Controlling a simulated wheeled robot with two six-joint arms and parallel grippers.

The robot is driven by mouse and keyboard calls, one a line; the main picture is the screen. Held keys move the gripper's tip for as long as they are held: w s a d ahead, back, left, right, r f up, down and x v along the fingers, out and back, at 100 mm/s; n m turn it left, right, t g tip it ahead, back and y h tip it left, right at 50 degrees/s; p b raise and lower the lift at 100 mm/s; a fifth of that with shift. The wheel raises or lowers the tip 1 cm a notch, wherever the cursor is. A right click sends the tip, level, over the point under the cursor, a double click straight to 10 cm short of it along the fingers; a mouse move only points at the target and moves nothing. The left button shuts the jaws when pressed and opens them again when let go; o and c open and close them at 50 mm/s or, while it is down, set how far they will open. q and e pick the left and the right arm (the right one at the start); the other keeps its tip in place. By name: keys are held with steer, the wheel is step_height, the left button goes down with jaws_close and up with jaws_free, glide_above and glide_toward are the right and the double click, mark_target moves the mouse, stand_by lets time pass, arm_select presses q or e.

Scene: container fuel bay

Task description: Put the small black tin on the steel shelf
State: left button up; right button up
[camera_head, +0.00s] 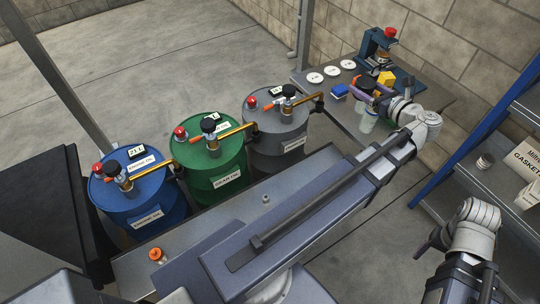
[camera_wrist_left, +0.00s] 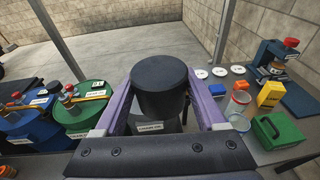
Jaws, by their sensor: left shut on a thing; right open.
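The small black tin (camera_head: 367,82) is between the purple fingers of my left gripper (camera_head: 373,92), above the bench at the back. In the left wrist view the tin (camera_wrist_left: 160,88) is a dark cylinder, upright, with a finger on each side. The steel shelf (camera_head: 508,192) is at the right edge in the head view, with blue posts. My right gripper (camera_head: 432,241) is low at the right, in front of the shelf and apart from it. It holds nothing that I can see; its fingers are partly hidden by the wrist.
The bench (camera_head: 345,111) carries white discs, a blue box and a press. Blue, green and grey drums stand left.

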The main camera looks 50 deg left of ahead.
mark_target(312, 175)
arm_select(q)
steer(key=s+a+f+n+g+b, duration=0.1)
steer(key=s+a+f+b, duration=0.1)
steer(key=f+b, duration=0.9)
steer(key=s+a+f+n+g+b, duration=0.1)
steer(key=s+a+f+b, duration=0.1)
steer(key=f+b, duration=1)
steer(key=s+a+f+n+g+b, duration=0.1)
steer(key=s+a+f+g+b, duration=0.1)
steer(key=f+b, duration=1)
step_height(312, 175, down, 3)
steer(key=shift+a+r, duration=0.15)
steer(key=shift+a, duration=0.25)
step_height(312, 175, down, 10)
steer(key=b, duration=1)
steer(key=shift+f+b, duration=0.25)
steer(key=shift+b, duration=0.1)
steer(key=o, duration=1.4)
steer(key=shift+r, duration=0.1)
